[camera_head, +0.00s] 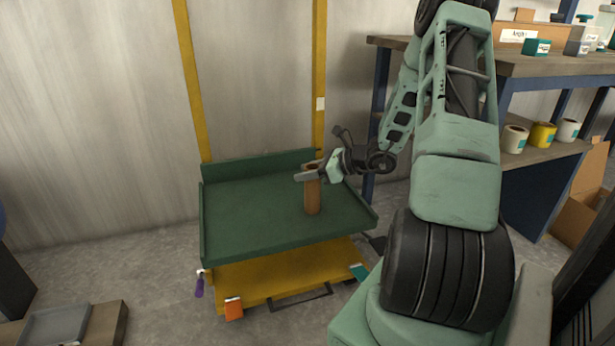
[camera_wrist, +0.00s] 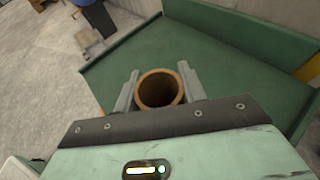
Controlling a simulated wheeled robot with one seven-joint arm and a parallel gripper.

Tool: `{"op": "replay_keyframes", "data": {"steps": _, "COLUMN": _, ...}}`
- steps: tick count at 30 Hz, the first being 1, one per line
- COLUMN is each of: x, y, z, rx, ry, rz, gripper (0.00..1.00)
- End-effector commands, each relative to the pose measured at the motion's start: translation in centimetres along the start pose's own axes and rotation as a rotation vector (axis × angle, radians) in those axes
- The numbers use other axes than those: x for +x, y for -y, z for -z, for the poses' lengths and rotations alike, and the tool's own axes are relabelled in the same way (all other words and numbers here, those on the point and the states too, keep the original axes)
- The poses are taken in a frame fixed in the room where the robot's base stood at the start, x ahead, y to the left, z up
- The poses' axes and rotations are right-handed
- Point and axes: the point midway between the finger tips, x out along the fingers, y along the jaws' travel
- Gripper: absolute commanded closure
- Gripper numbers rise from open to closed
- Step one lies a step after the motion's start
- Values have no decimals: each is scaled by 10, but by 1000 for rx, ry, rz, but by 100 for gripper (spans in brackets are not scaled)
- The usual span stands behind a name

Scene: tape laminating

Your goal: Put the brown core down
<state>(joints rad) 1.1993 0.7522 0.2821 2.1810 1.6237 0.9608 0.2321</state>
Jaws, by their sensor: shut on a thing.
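The brown core (camera_head: 312,195) is an upright hollow tube over the green tray top (camera_head: 250,215) of a cart. In the wrist view I look down into the open end of the brown core (camera_wrist: 160,90), which stands between the two grey fingers. My gripper (camera_head: 312,175) is shut on the core near its upper end; it also shows in the wrist view (camera_wrist: 160,85). The core's lower end is at or just above the tray surface; I cannot tell whether it touches.
The green tray has raised edges and is otherwise bare. A yellow lower deck (camera_head: 285,272) lies under it. A shelf unit (camera_head: 545,66) with several rolls and boxes stands at the right. A grey bin (camera_head: 55,325) is at the lower left.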

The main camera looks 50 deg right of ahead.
Motion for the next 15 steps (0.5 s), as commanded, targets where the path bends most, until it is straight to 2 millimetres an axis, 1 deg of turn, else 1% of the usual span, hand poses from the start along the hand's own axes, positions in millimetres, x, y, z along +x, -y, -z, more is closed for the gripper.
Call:
{"op": "replay_keyframes", "data": {"steps": 4, "x": -1, "y": 0, "z": -2, "rx": -1, "ry": 0, "rz": 0, "gripper": 93}}
{"op": "replay_keyframes", "data": {"steps": 8, "x": 1, "y": 0, "z": 2, "rx": 0, "ry": 0, "rz": 0, "gripper": 93}}
{"op": "replay_keyframes", "data": {"steps": 9, "x": 1, "y": 0, "z": 2, "rx": -1, "ry": 0, "rz": 0, "gripper": 57}}
{"op": "replay_keyframes", "data": {"steps": 11, "x": 1, "y": 0, "z": 1, "rx": -1, "ry": 0, "rz": 0, "gripper": 40}}
{"op": "replay_keyframes", "data": {"steps": 12, "x": 1, "y": 0, "z": 1, "rx": -1, "ry": 0, "rz": 0, "gripper": 38}}
{"op": "replay_keyframes", "data": {"steps": 15, "x": 1, "y": 0, "z": 1, "rx": -1, "ry": 0, "rz": 0, "gripper": 38}}
